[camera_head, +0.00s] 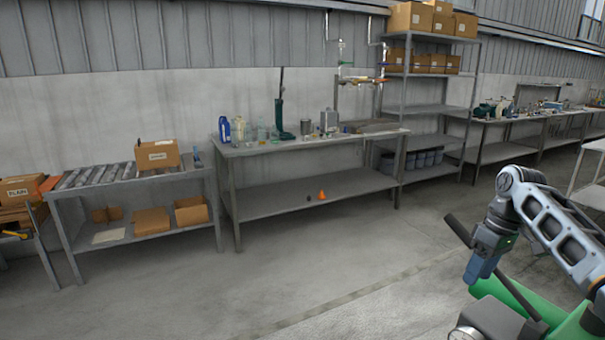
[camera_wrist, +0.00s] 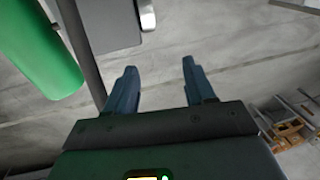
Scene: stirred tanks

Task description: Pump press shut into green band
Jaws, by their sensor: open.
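A dark green upright device (camera_head: 279,117) with a tall black lever (camera_head: 281,82) stands on the middle workbench. It looks like the press, but it is too small to read any gauge or green band. My gripper (camera_head: 479,272) hangs at the right foreground with its blue fingers pointing down, far from that device. In the wrist view my gripper (camera_wrist: 160,68) is open, with nothing between its fingers. The device does not show in the wrist view.
The middle workbench (camera_head: 300,146) also carries bottles (camera_head: 238,129), a grey box (camera_head: 329,120) and other small items. Pipework (camera_head: 341,75) rises behind it. A roller table (camera_head: 130,175) stands left, a shelf rack (camera_head: 428,95) right. The floor (camera_head: 310,260) before the bench is clear.

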